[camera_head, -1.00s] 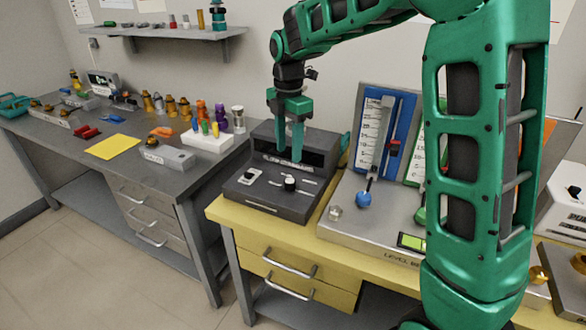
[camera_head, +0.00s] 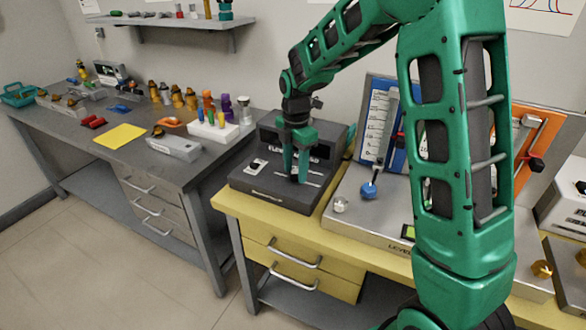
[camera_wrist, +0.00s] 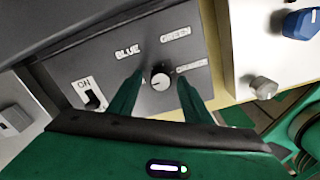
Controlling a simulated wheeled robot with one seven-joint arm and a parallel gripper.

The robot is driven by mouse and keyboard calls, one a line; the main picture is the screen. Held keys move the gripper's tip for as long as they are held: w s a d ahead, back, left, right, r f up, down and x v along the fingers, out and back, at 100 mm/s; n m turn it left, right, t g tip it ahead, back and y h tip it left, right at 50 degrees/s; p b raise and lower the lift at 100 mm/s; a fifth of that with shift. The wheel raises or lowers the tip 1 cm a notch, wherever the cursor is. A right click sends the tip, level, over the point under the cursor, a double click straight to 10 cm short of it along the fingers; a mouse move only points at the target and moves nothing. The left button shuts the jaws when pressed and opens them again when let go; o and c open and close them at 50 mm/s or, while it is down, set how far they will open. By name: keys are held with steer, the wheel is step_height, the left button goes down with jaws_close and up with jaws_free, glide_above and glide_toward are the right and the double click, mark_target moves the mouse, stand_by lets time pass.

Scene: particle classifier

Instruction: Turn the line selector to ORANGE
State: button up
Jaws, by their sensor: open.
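The line selector is a dark round knob (camera_wrist: 160,76) with a light top and a pointer mark. It sits on a dark grey panel (camera_wrist: 110,65). In the wrist view the labels BLUE, GREEN and a third, blurred one lie around it. My gripper (camera_wrist: 160,92) is open, with one green finger on each side of the knob. I cannot tell whether the fingers touch it. In the head view my gripper (camera_head: 296,178) points down at the panel box (camera_head: 270,198), and the fingers partly hide the knob.
An ON switch (camera_wrist: 92,98) is left of the knob in the wrist view. A tilted gauge stand with a blue knob (camera_head: 369,191) stands to the right on the yellow bench (camera_head: 245,212). A grey bench (camera_head: 110,160) with several small objects is to the left.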

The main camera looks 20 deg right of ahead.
steer(key=shift+c, duration=0.4)
steer(key=c, duration=1)
